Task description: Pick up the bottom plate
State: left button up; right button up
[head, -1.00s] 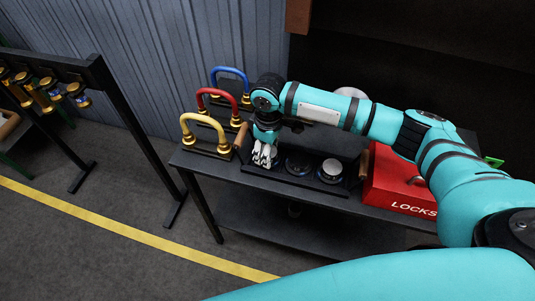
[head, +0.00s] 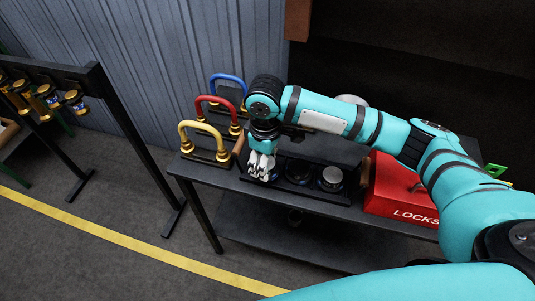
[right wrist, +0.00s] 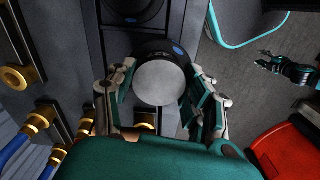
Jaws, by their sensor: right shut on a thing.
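My right gripper (head: 262,168) reaches down at the left end of the black tray (head: 260,193) on the table. In the right wrist view its fingers (right wrist: 165,97) stand on both sides of a round black piece with a flat grey top (right wrist: 160,82), which I take for the bottom plate. They are shut on it. I cannot tell whether it is clear of the tray. In the head view the fingers hide most of this piece. What looks like my left gripper (right wrist: 300,72) shows small at the right of the wrist view; its jaw state is unclear.
A dark round piece (head: 299,171) and a silver-topped one (head: 331,178) sit farther right on the tray. The red LOCKS box (head: 395,192) stands right of it. Yellow (head: 203,126), red (head: 218,101) and blue (head: 228,77) padlock shapes stand left and behind. A rack (head: 60,68) is at far left.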

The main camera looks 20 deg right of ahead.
jog(key=s+a+r+b, duration=0.1)
jog(key=s+a, duration=0.4)
jog(key=s, duration=0.6)
jog(key=shift+a+r, duration=0.15)
jog(key=shift+a, duration=0.05)
